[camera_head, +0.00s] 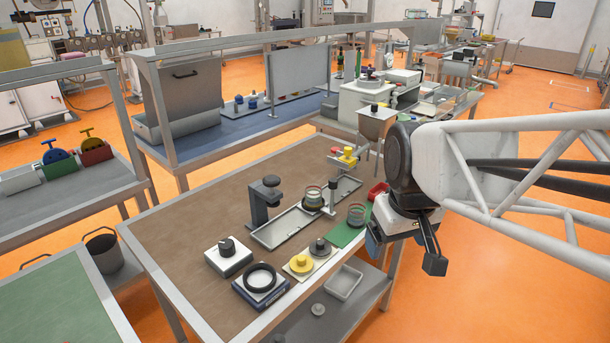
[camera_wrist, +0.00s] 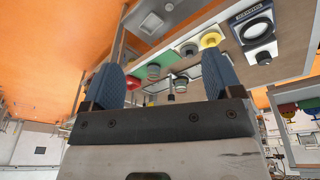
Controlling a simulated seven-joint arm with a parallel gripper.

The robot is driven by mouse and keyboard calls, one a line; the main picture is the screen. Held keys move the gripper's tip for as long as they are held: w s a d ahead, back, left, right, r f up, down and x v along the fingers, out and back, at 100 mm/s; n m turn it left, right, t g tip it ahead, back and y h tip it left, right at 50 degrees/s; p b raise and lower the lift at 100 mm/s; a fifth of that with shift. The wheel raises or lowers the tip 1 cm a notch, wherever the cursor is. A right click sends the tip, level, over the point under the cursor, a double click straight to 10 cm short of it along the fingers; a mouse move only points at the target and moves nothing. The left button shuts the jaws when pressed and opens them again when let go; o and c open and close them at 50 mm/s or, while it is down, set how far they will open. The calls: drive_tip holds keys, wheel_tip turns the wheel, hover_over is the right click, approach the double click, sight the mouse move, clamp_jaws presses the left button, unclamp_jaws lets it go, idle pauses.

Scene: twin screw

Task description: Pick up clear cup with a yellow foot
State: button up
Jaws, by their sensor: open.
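Two clear cups with coloured rings show in the head view. One clear cup (camera_head: 356,214) stands upright on a green mat (camera_head: 342,236) near the table's right edge. The other clear cup (camera_head: 313,198) stands on a dark foot in a long metal tray (camera_head: 280,233). I cannot tell for sure which cup has a yellow foot. In the wrist view, a cup (camera_wrist: 153,72) on the green mat and another cup (camera_wrist: 181,84) show between the fingers, some way off. My gripper (camera_head: 402,240) is open and empty, right of the table and apart from both cups.
A yellow disc (camera_head: 302,263) and a dark grey knobbed piece (camera_head: 320,246) lie near the front right. A black ring (camera_head: 260,279) on a blue base, a white block (camera_head: 227,260) and a grey stand (camera_head: 265,205) are further left. A red tray (camera_head: 379,190) is at the right edge. The table's left is clear.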

drive_tip(key=w+a+n, duration=0.2)
drive_tip(key=w+n, duration=0.2)
drive_tip(key=w, duration=0.7)
drive_tip(key=n+g, duration=0.2)
drive_tip(key=n, duration=0.9)
approach(313, 190)
drive_tip(key=s, duration=0.2)
drive_tip(key=shift+w+f, duration=0.1)
drive_tip(key=shift+f, duration=0.25)
drive_tip(key=shift+f, duration=1.3)
drive_tip(key=shift+f, duration=2.6)
